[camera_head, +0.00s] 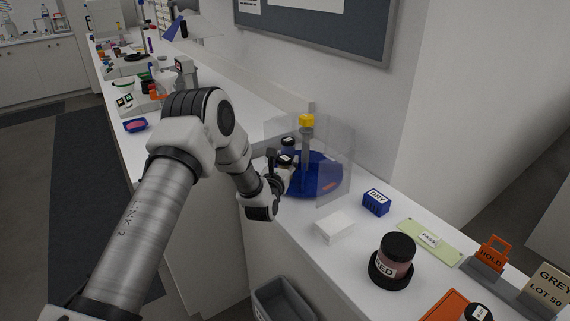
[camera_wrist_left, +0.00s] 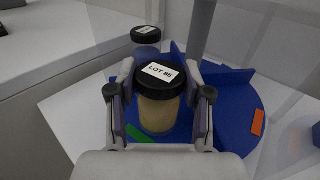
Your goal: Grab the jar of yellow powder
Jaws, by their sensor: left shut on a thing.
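A jar of tan-yellow powder (camera_wrist_left: 160,112) with a black lid labelled "LOT 85" stands upright in the left wrist view, over a blue round stand (camera_wrist_left: 235,115). My left gripper (camera_wrist_left: 158,82) has one finger on each side of the jar, just below the lid, and is shut on it. In the head view my left gripper (camera_head: 276,172) reaches the near left side of the blue stand (camera_head: 318,180); the jar's lid (camera_head: 286,159) shows there, its body mostly hidden. I cannot tell whether the jar touches the stand. My right gripper is not in view.
A second dark-lidded jar (camera_wrist_left: 146,40) with blue-grey contents is close behind. A grey post with yellow top (camera_head: 306,121) and clear panels (camera_head: 335,180) rise at the stand. A white box (camera_head: 334,227), blue "DRY" block (camera_head: 376,202) and reddish jar (camera_head: 394,258) are to the right.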

